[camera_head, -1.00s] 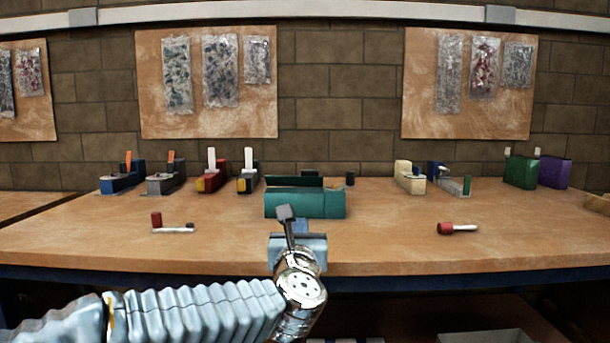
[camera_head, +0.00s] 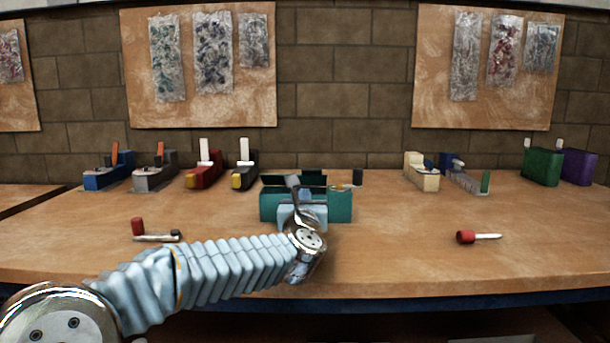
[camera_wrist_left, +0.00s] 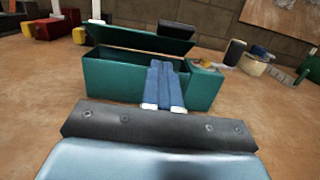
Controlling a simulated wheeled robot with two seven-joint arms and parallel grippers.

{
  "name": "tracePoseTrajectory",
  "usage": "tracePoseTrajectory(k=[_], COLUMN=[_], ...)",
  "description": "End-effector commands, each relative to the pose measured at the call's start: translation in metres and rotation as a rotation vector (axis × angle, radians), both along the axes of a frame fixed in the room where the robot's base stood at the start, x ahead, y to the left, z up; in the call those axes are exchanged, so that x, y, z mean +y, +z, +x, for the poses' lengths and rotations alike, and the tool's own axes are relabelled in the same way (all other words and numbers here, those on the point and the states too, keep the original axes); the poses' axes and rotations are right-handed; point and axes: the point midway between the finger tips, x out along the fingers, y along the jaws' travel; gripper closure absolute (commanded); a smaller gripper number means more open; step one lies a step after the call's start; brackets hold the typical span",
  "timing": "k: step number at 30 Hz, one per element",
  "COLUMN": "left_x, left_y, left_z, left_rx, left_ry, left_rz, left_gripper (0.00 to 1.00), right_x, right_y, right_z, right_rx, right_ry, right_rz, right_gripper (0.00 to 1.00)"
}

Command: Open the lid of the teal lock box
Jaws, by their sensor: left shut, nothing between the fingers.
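The teal lock box (camera_head: 342,207) stands on the bench in front of me. In the left wrist view the box (camera_wrist_left: 112,77) shows its lid (camera_wrist_left: 140,38) raised at a slant, with a dark gap between lid and front wall. My left gripper (camera_head: 293,184) is in front of the box and hides part of its front. In the left wrist view its blue fingers (camera_wrist_left: 161,66) are together and empty. They overlap the box's front wall and rim, right of the lid's middle. I cannot tell whether the tips touch the box. My right gripper is not in view.
A dark cylinder (camera_head: 358,177) stands behind the box's right end. Several coloured boxes line the back on both sides. A red-handled tool (camera_head: 466,237) lies right, and a red-ended item (camera_head: 138,228) lies left.

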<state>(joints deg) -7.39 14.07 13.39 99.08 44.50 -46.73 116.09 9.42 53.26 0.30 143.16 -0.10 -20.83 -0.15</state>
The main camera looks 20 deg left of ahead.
Motion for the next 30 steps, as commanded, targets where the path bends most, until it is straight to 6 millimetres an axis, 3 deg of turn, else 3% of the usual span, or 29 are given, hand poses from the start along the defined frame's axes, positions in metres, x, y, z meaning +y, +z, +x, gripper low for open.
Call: tracePoseTrajectory(k=[3, 10, 23, 30], left_x=[0.004, 0.008, 0.008, 0.008], left_y=[0.015, 0.031, 0.032, 0.040], left_z=[0.016, 0.030, 0.032, 0.030], left_rx=[-0.001, 0.000, 0.001, 0.038], left_ry=[0.001, 0.000, -0.001, -0.001], left_rz=[-0.002, 0.000, 0.001, -0.011], left_gripper=[1.00, 1.00, 1.00, 1.00], right_x=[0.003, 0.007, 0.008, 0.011], right_y=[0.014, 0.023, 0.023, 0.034], right_z=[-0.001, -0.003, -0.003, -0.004], right_rx=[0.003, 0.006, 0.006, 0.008], right_ry=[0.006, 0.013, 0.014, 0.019], right_rz=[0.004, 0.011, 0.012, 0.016], right_gripper=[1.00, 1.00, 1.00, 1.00])
